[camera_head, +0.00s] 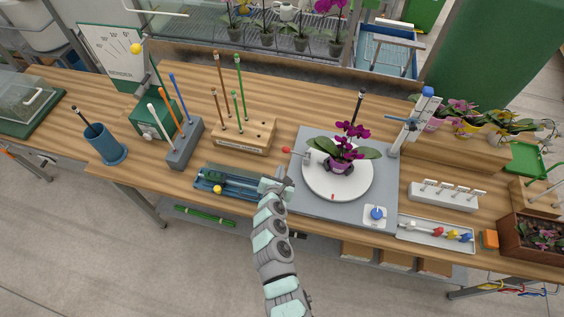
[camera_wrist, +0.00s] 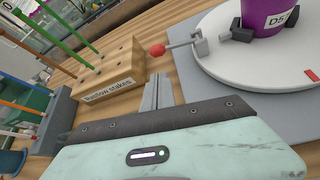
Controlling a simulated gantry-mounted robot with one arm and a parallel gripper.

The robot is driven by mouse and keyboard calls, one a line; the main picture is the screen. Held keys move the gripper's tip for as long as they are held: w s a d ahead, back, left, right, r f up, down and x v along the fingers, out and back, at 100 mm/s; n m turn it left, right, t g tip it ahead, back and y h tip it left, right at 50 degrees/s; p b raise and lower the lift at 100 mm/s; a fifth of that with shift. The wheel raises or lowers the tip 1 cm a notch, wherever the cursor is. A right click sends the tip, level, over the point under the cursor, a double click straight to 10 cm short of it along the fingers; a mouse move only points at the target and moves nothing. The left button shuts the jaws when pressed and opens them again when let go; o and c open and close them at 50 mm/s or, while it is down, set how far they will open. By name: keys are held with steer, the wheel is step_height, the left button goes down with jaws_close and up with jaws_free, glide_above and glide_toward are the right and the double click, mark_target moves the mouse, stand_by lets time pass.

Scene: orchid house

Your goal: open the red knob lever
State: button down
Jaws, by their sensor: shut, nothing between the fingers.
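The red knob (camera_head: 287,150) sits on the end of a thin grey lever at the left edge of the white turntable (camera_head: 359,188). In the wrist view the red knob (camera_wrist: 157,50) points left, and the lever (camera_wrist: 181,43) runs right to a small grey block (camera_wrist: 201,45) by the disc's rim. My gripper (camera_head: 284,178) is shut and empty, on the near side of the knob. A purple orchid pot (camera_head: 338,167) stands on the turntable.
A wooden block of bamboo stakes (camera_head: 243,147) stands left of the knob. A blue tray (camera_head: 220,192) lies left of my gripper. The grey base plate (camera_head: 310,203) carries a blue button (camera_head: 376,213). Bare wood shows between the stake block and the plate.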

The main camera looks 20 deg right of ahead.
mark_target(295, 153)
steer(key=b+x, duration=0.4)
steer(key=x, duration=0.4)
steer(key=shift+w+d+f, duration=0.15)
steer(key=shift+w+f, duration=0.05)
steer(key=shift+f, duration=0.15)
steer(key=shift+w+d+b, duration=0.25)
steer(key=shift+w+b, duration=0.2)
steer(key=shift+w, duration=0.05)
steer(key=shift+a, duration=0.1)
